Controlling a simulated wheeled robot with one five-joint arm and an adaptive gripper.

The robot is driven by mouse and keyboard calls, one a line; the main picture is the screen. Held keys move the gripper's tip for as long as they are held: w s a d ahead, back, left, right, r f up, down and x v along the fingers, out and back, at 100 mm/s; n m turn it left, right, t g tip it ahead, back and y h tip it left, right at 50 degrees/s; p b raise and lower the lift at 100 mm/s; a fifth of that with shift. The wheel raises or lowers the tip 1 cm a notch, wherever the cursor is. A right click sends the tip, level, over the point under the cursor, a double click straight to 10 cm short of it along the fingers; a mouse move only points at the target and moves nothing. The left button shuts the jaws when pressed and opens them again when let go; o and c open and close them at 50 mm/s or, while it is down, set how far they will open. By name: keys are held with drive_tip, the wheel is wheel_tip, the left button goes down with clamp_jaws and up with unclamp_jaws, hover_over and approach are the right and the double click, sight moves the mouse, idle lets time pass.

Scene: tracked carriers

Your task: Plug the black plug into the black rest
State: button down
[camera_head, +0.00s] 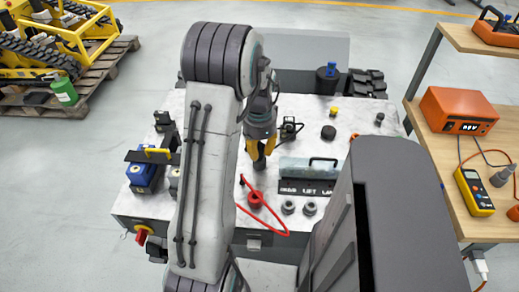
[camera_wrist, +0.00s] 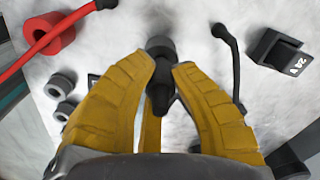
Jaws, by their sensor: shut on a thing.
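My gripper (camera_head: 260,150) has yellow fingers and points down over the pale top of the carrier, left of its middle. In the wrist view, my gripper (camera_wrist: 163,63) is shut on the black plug (camera_wrist: 160,93), a dark stepped piece between the fingertips. A dark round piece (camera_wrist: 160,46) shows at the plug's far end; it may be the black rest. I cannot tell whether the plug is seated in it or only in front of it. In the head view, the dark plug (camera_head: 258,164) shows just below the fingers.
A red round rest (camera_head: 255,200) with a red cable is near the front. Two grey rings (camera_head: 288,207) stand beside it. A lettered plate with a handle (camera_head: 308,168) lies to the right. In the wrist view, a black cable (camera_wrist: 233,55) and a box marked 24 V (camera_wrist: 277,50) are at right.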

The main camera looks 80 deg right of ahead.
sight(260, 142)
drive_tip(key=shift+f+b, duration=0.35)
drive_tip(key=shift+f, duration=0.2)
drive_tip(key=c, duration=1.1)
unclamp_jaws()
wheel_tip(260, 142, up, 12)
